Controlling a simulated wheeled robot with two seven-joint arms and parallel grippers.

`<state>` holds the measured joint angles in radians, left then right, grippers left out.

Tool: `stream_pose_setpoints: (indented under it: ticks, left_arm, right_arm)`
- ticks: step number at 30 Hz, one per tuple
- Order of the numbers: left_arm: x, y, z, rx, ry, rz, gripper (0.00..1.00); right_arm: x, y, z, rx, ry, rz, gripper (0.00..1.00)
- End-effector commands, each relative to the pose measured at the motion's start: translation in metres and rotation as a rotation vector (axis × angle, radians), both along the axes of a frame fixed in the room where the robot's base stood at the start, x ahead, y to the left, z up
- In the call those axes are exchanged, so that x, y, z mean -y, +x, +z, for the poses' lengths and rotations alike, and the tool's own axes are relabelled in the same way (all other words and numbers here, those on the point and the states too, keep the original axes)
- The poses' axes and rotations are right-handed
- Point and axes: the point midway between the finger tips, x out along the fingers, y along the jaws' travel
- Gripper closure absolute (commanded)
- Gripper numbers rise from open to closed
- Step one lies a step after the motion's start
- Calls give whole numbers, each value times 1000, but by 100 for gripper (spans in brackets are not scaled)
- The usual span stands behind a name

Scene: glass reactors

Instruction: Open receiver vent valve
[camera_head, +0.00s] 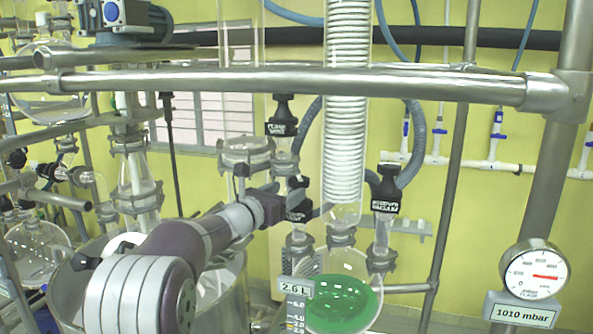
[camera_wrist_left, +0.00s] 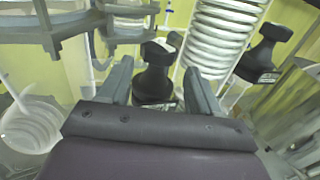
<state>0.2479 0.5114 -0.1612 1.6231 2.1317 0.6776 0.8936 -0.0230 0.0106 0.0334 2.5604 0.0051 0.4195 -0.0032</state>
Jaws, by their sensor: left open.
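Several black-capped valves show in the head view. One black valve knob (camera_head: 299,208) is right at the fingers of my left gripper (camera_head: 287,198). In the left wrist view, my left gripper (camera_wrist_left: 157,72) is open, and a black knob (camera_wrist_left: 155,78) shows between and beyond its fingers; I cannot tell whether they touch it. Another labelled black valve (camera_head: 387,192) stands to the right, past the glass coil, and it also shows in the left wrist view (camera_wrist_left: 265,52). A third labelled valve (camera_head: 282,120) is higher up. My right gripper is not in view.
A steel rail (camera_head: 300,82) crosses above the arm. The glass coil condenser (camera_head: 343,150) stands between the valves. A gauge (camera_head: 534,270) and a 1010 mbar display (camera_head: 522,311) are at right.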

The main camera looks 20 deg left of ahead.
Motion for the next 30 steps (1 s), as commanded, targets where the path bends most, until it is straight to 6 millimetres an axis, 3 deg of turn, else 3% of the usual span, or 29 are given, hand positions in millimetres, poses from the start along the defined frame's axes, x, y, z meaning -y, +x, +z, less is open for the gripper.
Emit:
stream_pose_setpoints:
  ticks: [1,3,12,25,26,28,29,30]
  left_arm:
    - [5,11,7,-3,0,-3,37]
    - [8,24,7,-3,0,-1,37]
    - [22,69,5,-2,1,1,37]
    - [26,79,0,-1,1,2,37]
    - [26,79,0,-1,1,2,43]
    - [26,79,0,-1,1,2,66]
    - [25,79,0,-1,1,2,73]
    - [25,79,0,-1,1,2,73]
  right_arm:
    - [0,0,15,0,0,0,22]
    - [0,0,25,0,0,0,22]
    - [0,0,56,0,0,0,22]
    - [0,0,60,0,0,0,22]
    - [0,0,60,0,0,0,22]
    - [0,0,60,0,0,0,22]
    - [0,0,60,0,0,0,22]
    - [0,0,60,0,0,0,22]
